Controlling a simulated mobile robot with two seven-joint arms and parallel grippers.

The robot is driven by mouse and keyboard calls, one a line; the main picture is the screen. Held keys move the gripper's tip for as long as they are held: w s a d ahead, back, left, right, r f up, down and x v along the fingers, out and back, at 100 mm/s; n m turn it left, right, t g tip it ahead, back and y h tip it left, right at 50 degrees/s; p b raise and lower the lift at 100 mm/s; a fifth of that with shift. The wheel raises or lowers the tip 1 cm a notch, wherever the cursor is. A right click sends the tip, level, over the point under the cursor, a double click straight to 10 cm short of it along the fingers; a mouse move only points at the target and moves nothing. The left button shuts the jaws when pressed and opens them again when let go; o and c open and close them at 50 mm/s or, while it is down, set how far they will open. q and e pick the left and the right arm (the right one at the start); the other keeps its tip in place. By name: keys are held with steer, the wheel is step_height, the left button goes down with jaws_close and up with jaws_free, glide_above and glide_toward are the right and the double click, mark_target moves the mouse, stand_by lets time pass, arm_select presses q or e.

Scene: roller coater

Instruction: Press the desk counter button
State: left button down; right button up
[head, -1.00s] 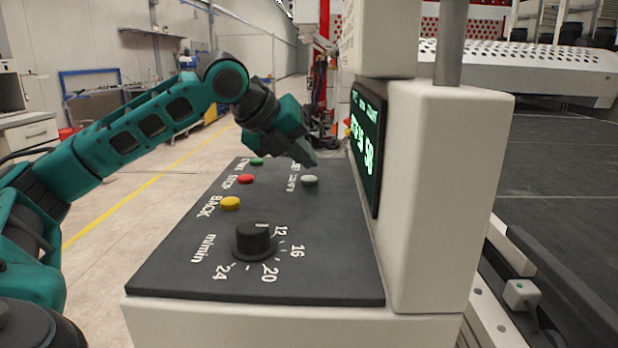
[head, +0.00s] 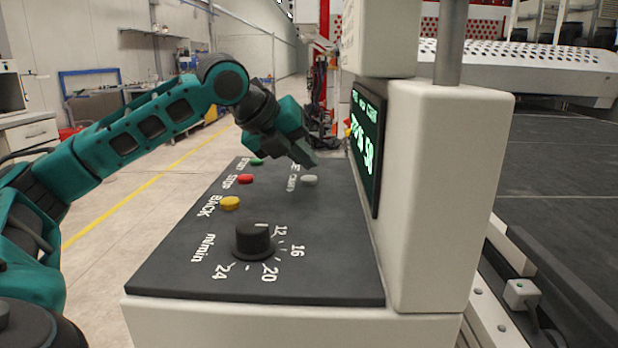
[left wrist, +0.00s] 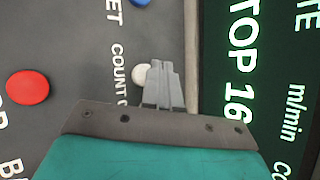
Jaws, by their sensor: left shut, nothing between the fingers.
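The counter button is a small round white-grey button (head: 309,180) beside the label "COUNT" on the dark control panel (head: 318,250), near the display. It also shows in the left wrist view as a white button (left wrist: 139,74), partly covered by my fingers. My left gripper (head: 311,164) is shut and empty, its tip angled down just beyond and above the button in the head view. In the left wrist view the closed fingertips (left wrist: 158,64) overlap the button's right side. I cannot tell whether they touch it. My right gripper is not in view.
A red button (head: 245,179), a yellow button (head: 230,203), a green button (head: 257,161) and a black knob (head: 254,238) sit on the same panel. An upright display (head: 367,150) with green text stands close to the right of the button. A blue button (left wrist: 140,2) shows in the left wrist view.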

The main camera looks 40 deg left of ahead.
mark_target(304, 178)
arm_select(q)
steer(key=shift+f, duration=0.3)
steer(key=shift+f, duration=0.45)
stand_by(0.8)
steer(key=shift+r, duration=0.1)
steer(key=shift+r+p, duration=0.75)
steer(key=shift+p, duration=0.1)
steer(key=shift+r, duration=0.1)
step_height(304, 178, up, 5)
steer(key=p, duration=0.5)
steer(key=shift+p, duration=0.4)
